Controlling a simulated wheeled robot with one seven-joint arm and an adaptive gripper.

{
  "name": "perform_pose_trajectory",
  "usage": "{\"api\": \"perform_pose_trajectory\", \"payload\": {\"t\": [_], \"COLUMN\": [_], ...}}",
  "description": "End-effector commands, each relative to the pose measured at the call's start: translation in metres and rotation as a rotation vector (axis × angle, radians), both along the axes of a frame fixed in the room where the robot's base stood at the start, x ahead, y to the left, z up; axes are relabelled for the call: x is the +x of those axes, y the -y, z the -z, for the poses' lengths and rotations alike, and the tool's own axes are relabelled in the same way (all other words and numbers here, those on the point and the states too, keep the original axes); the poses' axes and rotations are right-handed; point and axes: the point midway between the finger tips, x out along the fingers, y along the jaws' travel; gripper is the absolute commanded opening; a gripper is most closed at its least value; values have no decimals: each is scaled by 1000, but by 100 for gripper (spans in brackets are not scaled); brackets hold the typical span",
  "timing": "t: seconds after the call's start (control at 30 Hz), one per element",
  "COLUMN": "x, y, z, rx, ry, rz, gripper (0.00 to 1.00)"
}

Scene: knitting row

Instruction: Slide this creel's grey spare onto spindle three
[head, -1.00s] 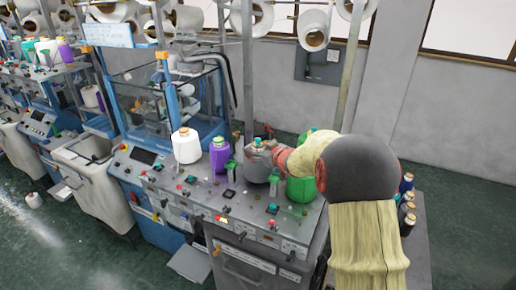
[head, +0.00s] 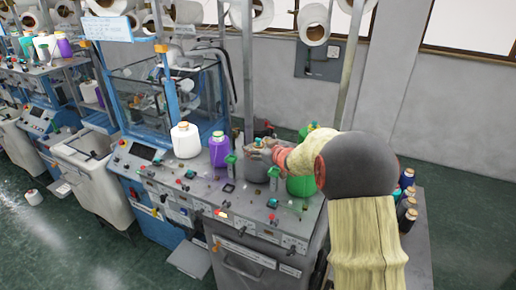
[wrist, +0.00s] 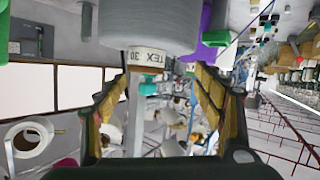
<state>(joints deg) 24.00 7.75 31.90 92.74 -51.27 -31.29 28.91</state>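The grey cone (head: 256,168) stands upright on the machine's deck, between the purple cone (head: 219,150) and the green cone (head: 301,186). The spindle under it is hidden, so I cannot tell how fully it is seated. In the wrist view, which is upside down, the grey cone (wrist: 150,22) fills the top, with its "TEX 30" label and a teal tip below. My gripper (wrist: 160,78) is at the cone's top. Its yellow fingers are apart on either side of the label, with gaps visible. In the head view my gripper (head: 268,148) partly covers the cone's top.
A white cone (head: 185,141) stands left of the purple one. Several dark cones (head: 406,200) stand on a side surface at the right, beyond my arm. Metal posts (head: 249,70) rise behind the deck. Switches and buttons line the front panel (head: 220,214).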

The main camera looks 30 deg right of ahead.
Motion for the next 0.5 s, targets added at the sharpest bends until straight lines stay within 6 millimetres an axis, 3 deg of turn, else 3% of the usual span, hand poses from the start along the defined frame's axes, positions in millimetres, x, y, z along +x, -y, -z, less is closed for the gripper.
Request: {"api": "perform_pose_trajectory", "payload": {"t": [0.27,0.5], "x": [-1,-2], "y": [0,0], "z": [3,6], "rx": [1,3], "ry": [-4,-9], "rz": [0,0], "gripper": [86,86]}}
